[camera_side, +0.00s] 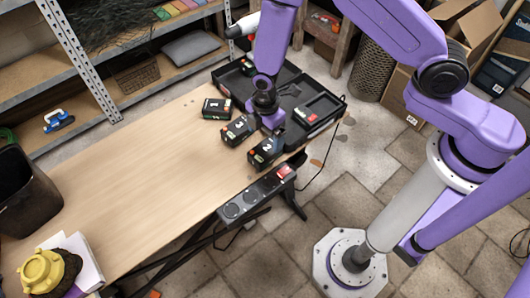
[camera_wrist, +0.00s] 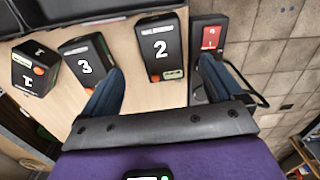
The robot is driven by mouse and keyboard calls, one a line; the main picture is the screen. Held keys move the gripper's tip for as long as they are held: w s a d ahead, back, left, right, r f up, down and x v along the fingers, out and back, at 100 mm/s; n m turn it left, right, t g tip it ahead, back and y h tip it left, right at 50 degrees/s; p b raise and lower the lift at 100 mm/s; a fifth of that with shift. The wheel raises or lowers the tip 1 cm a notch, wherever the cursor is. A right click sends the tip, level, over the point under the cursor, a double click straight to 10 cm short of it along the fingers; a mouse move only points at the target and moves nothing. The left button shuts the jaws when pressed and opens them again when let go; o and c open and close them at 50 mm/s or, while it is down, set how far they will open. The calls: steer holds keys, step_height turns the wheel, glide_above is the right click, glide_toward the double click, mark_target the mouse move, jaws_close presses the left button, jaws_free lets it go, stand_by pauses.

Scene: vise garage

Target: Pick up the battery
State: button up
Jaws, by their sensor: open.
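Three black batteries stand on the wooden table. Battery 1 (camera_side: 217,108) is farthest from my base, battery 3 (camera_side: 238,130) is in the middle and battery 2 (camera_side: 265,151) is nearest the table edge. In the wrist view, battery 1 (camera_wrist: 36,68) is at left, battery 3 (camera_wrist: 87,58) is beside the left finger, and battery 2 (camera_wrist: 161,48) lies ahead between the two fingers. My gripper (camera_wrist: 160,66) is open and empty. In the side view, my gripper (camera_side: 271,122) hangs just behind batteries 3 and 2. Its fingertips are partly hidden there.
A black open case (camera_side: 328,100) lies behind my gripper, with another battery (camera_side: 306,114) in it. A power strip (camera_side: 257,190) with a red switch runs along the table edge; it also shows in the wrist view (camera_wrist: 209,40).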

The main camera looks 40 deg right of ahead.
mark_target(265, 149)
steer(key=shift+s+a+f, duration=0.1)
steer(key=shift+f, duration=1.65)
steer(key=shift+s+a+f, duration=0.1)
steer(key=shift+f, duration=1.65)
steer(key=shift+w, duration=0.1)
steer(key=c, duration=1.4)
steer(key=shift+r, duration=0.1)
